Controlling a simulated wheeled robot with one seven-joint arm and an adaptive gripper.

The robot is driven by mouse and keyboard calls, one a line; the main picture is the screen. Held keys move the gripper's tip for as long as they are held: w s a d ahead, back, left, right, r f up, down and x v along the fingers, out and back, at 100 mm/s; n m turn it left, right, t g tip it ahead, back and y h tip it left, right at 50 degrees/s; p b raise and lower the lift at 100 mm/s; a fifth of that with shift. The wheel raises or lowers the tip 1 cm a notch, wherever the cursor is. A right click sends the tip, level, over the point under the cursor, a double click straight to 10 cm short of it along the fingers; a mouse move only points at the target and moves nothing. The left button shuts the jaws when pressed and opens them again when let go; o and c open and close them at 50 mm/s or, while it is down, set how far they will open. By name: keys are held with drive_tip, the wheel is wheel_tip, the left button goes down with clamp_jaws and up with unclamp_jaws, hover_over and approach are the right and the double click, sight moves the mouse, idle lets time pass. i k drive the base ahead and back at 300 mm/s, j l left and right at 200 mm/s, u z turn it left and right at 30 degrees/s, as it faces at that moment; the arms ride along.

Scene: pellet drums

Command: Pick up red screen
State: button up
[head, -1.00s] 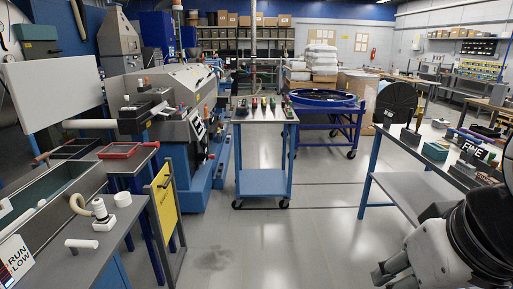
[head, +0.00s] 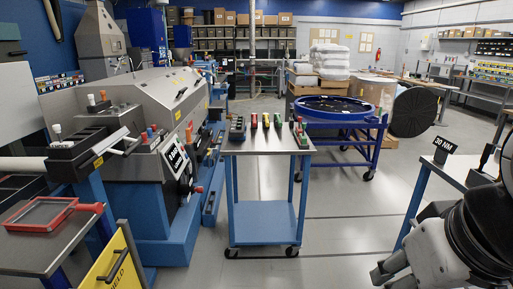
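The red screen (head: 42,213) is a shallow red frame with a grey mesh and a short red handle pointing right. It lies flat on a dark grey bench top (head: 30,257) at the lower left of the head view. My gripper (head: 386,274) is at the lower right, partly cut off by the bottom edge and far from the screen. Its fingers are dark and seen from behind, so its opening is unclear. Nothing shows in it.
A yellow panel (head: 113,272) stands at the bench's right end. A large grey and blue machine (head: 150,110) is behind the bench. A blue cart (head: 264,223) with small coloured items stands mid-view. A grey table (head: 455,167) is at right. The central floor is clear.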

sight(298, 130)
drive_tip(key=i+z, duration=0.1)
drive_tip(key=i, duration=0.85)
drive_tip(key=i+j+z, duration=0.1)
drive_tip(key=i, duration=1.45)
drive_tip(key=i+l+u, duration=0.15)
drive_tip(key=i, duration=0.45)
drive_tip(key=i+l, duration=0.15)
drive_tip(key=i, duration=0.4)
drive_tip(key=j+u, duration=0.05)
